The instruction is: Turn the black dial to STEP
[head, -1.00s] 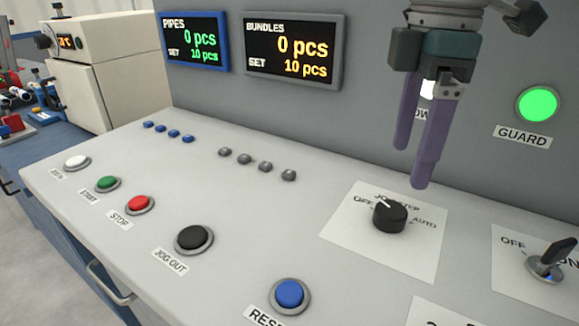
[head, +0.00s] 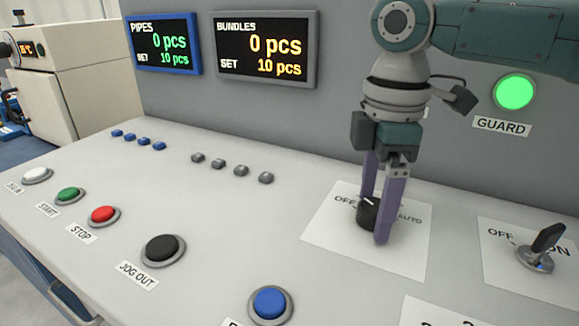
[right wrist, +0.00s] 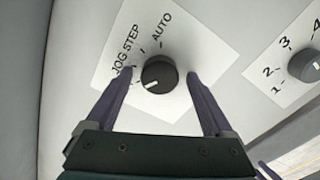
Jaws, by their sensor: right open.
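The black dial (head: 366,214) sits on a white label card (head: 327,234) on the sloping panel. In the head view its white mark points to the upper left, toward OFF. My right gripper (head: 374,217) is open, pointing down, with its purple fingers on either side of the dial. In the right wrist view the dial (right wrist: 163,70) lies between the fingertips (right wrist: 158,76), with a small gap on each side. JOG, STEP and AUTO can be read there; OFF is not readable. In the head view the gripper covers JOG and STEP. My left gripper is not in view.
A switch with a black lever (head: 546,240) stands right of the dial. A blue button (head: 269,303) is in front, and a black JOG OUT button (head: 163,248) is to the left. The upright wall stands behind.

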